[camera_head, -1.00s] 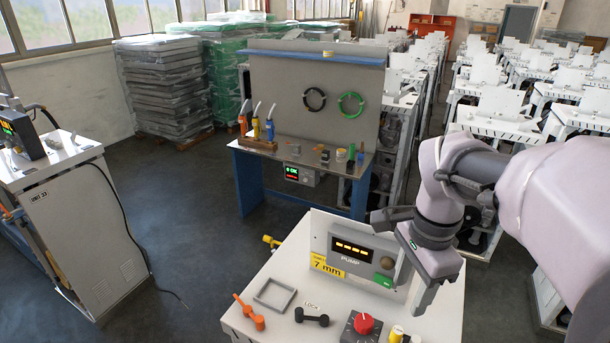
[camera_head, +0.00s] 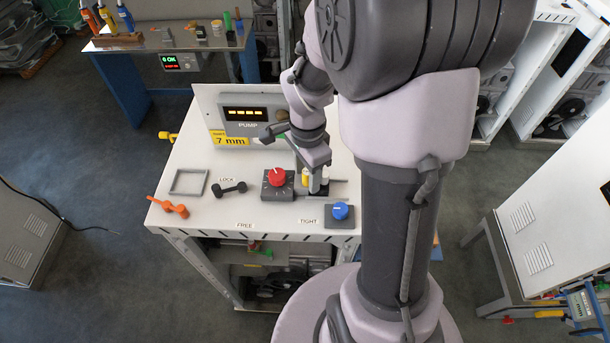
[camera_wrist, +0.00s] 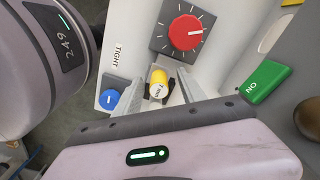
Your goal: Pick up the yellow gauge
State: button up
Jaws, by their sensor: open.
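The yellow gauge (camera_wrist: 158,77) is a small upright cylinder with a yellow top and a pale label, in a dark holder. In the head view only part of the yellow gauge (camera_head: 305,176) shows beside my gripper (camera_head: 317,184). My gripper also shows in the wrist view (camera_wrist: 164,88), open, one finger on each side of the gauge in the picture. A gap shows on both sides. I cannot tell how far down the fingers reach.
The box with a red knob (camera_head: 277,177) stands just left of my gripper. The blue knob (camera_head: 340,211) is in front right. The pump panel (camera_head: 249,120) stands behind. A black gauge (camera_head: 229,188), an orange piece (camera_head: 170,207) and a grey tray (camera_head: 188,182) lie further left.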

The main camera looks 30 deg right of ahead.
jog(key=shift+s, duration=0.15)
jog(key=c, duration=0.3)
grip_shut()
